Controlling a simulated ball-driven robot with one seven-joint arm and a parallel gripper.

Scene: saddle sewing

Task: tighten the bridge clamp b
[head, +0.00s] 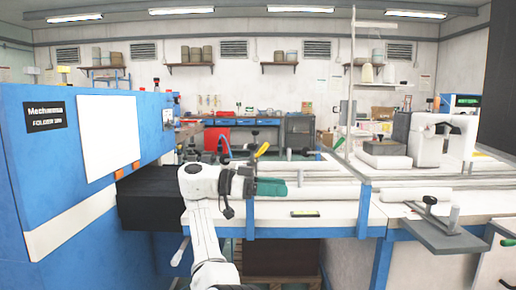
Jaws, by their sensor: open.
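I cannot read a label that marks bridge clamp b. A clamp-like fitting with a black knob (430,200) and a grey post stands on a grey plate (447,238) at the right bench's front edge. Other black-knobbed fittings (255,134) stand behind my arm, one near a yellow handle (262,149). My gripper (248,184) is at the end of my white arm, left of centre, over the left end of the middle bench, well left of the grey plate. It is open; its fingertips are hard to make out. A teal part (270,187) shows directly beside it.
A large blue machine (75,190) fills the left, with a dark bed (150,195) beside my arm. A white sewing machine (445,135) stands at the right rear.

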